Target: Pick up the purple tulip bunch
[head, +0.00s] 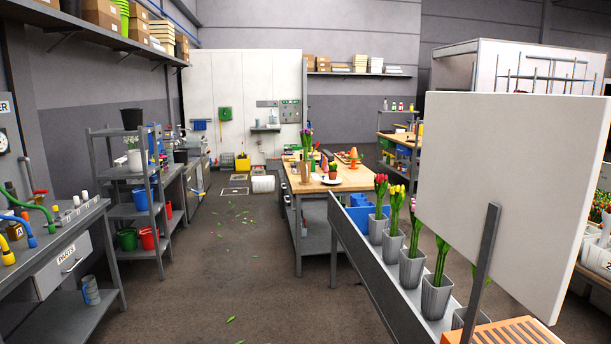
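A tulip bunch with purple-looking heads (306,135) stands upright at the left part of the wooden-topped table (345,185) in the middle distance. Its lower part is close to a brown container, and I cannot tell whether it stands inside it. On the long grey rack (362,262) at the right, a red tulip bunch (381,190), a yellow tulip bunch (397,203) and a pink-red tulip bunch (416,228) stand in grey pots. Another bunch (441,260) there has its heads hidden behind a white board. Neither of my grippers is in view.
The white board (510,190) blocks much of the right side. A grey shelf with buckets (135,200) and a workbench (62,260) line the left. An orange slatted crate (505,333) is at the bottom right. The middle floor is open, with scattered green leaves (232,320).

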